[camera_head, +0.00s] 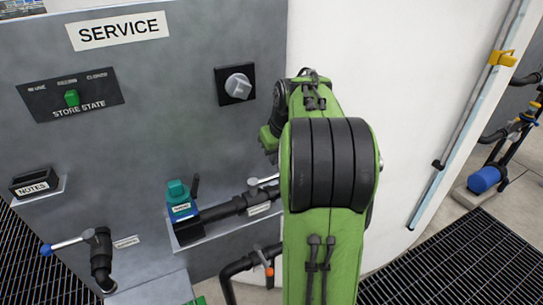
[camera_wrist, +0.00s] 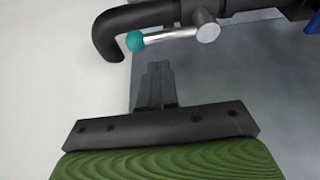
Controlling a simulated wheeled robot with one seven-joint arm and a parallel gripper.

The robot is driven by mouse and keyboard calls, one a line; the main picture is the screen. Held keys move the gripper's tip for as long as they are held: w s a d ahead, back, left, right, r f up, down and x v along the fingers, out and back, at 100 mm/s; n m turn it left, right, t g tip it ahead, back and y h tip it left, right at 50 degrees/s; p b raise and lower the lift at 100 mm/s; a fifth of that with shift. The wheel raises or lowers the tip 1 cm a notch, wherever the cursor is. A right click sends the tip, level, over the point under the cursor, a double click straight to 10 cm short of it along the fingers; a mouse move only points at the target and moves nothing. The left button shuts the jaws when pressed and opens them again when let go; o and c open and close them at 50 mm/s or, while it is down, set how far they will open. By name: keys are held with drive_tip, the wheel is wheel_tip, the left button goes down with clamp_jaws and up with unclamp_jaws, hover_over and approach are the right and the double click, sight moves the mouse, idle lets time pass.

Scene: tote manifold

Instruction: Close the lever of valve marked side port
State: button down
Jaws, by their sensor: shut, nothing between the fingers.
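In the wrist view, a valve lever (camera_wrist: 170,34) has a silver rod with a teal ball at its left end, joined to a round silver hub on a black pipe (camera_wrist: 155,14). The lever lies nearly along the pipe. My gripper (camera_wrist: 157,66) is shut and empty just below the lever, apart from it. In the head view, a silver lever (camera_head: 265,181) shows on the middle pipe beside my arm; its end is hidden. The label under it (camera_head: 259,209) is too small to read, so I cannot tell which valve is the side port. My gripper is hidden by my arm there.
A blue-tipped lever (camera_head: 70,243) and an orange-tipped lever (camera_head: 267,264) belong to other pipes. The grey panel (camera_head: 150,140) carries a SERVICE sign (camera_head: 118,30), a dial (camera_head: 238,86) and a NOTES holder (camera_head: 36,184). A teal device (camera_head: 180,203) stands left of the middle pipe.

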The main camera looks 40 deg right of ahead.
sight(269, 179)
drive_tip(key=b+x, duration=0.1)
drive_tip(key=x, duration=0.4)
